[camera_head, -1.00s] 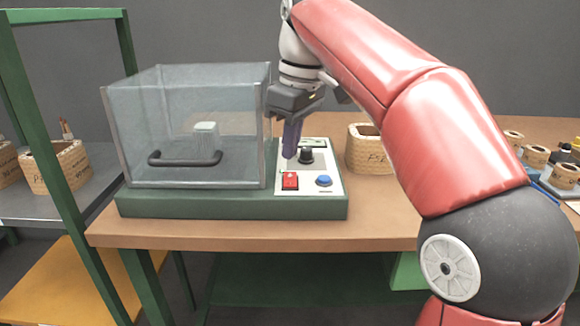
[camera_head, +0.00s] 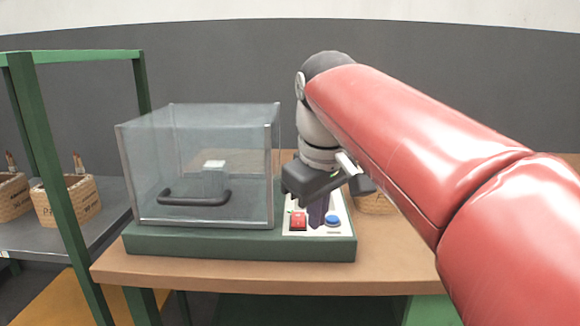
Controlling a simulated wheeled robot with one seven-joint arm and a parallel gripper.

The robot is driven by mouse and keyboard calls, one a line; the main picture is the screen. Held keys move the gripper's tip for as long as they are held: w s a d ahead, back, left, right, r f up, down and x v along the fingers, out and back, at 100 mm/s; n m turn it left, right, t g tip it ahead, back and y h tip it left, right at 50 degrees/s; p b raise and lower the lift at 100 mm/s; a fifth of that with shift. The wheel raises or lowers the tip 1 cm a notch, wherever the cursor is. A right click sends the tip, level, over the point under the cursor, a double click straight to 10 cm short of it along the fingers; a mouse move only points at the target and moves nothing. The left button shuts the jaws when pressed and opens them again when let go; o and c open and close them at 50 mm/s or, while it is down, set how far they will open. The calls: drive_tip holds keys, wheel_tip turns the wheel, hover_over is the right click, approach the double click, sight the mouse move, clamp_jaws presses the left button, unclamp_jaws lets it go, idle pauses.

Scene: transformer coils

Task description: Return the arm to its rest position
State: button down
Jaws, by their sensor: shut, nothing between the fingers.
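My gripper (camera_head: 318,213) points down over the control panel (camera_head: 340,229) at the right end of the green machine base. My red arm reaches in from the right and covers much of that side. The black knob seen before is hidden behind the gripper.
A clear box (camera_head: 190,150) with a dark handle (camera_head: 195,199) stands on the green base (camera_head: 200,242), on a wooden table (camera_head: 250,278).

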drive_tip(key=s+d+f+m+t, duration=0.1)
drive_tip(key=s+d+f+m, duration=0.3)
drive_tip(key=s+f, duration=0.3)
drive_tip(key=s+d+f+m+t, duration=0.2)
drive_tip(key=s+d+f+m, duration=0.2)
drive_tip(key=s+d+f, duration=0.3)
wheel_tip(320, 180, down, 5)
drive_tip(key=shift+s+r, duration=0.2)
drive_tip(key=shift+s, duration=0.15)
drive_tip(key=c, duration=2.1)
unclamp_jaws()
drive_tip(key=shift+c, duration=0.2)
